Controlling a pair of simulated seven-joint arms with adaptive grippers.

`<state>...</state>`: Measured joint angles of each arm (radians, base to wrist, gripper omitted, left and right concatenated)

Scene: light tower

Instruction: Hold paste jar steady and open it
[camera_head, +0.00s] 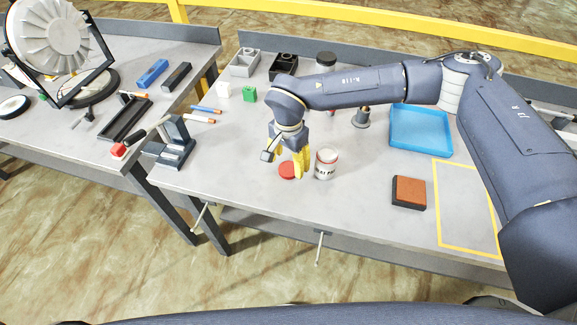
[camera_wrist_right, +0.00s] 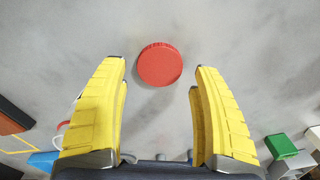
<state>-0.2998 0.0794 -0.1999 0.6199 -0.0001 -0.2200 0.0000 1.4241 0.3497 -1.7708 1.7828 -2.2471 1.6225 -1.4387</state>
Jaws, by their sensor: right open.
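My right gripper (camera_head: 297,166) points down above the table beside the jar, with yellow fingers open and empty. In the right wrist view the lid appears between and beyond the open fingertips (camera_wrist_right: 157,68). My left gripper is not in view.
A blue tray (camera_head: 421,131) and a brown-topped block (camera_head: 409,192) lie to the right, near a yellow-outlined area (camera_head: 467,209). Grey bins, a green block (camera_head: 249,95) and pens are behind and left. The table front near the jar is clear.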

